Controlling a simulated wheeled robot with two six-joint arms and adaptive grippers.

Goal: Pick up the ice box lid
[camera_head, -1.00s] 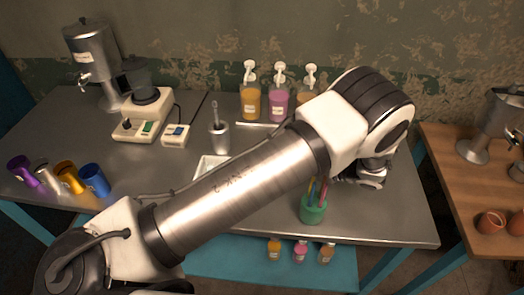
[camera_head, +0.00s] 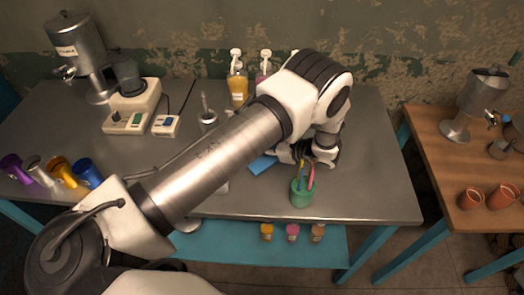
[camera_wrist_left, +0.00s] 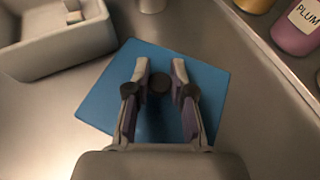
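The ice box lid appears to be the flat blue square plate (camera_head: 262,164) on the grey table; it is mostly hidden by my left arm in the head view. In the left wrist view the blue lid (camera_wrist_left: 105,103) lies below my left gripper (camera_wrist_left: 161,68). A dark round knob (camera_wrist_left: 160,86) shows between the two fingers. The fingers are apart, one on each side of the knob; I cannot tell if they touch it. The pale open box (camera_wrist_left: 55,48) is at the upper left of the wrist view. My right gripper is not in view.
A green cup of pens (camera_head: 301,190) stands close to my left gripper. Bottles with pumps (camera_head: 238,88) stand at the back. A metal cup (camera_head: 208,121), a scale (camera_head: 165,125) and coloured cups (camera_head: 89,173) are at the left. The table's front right is clear.

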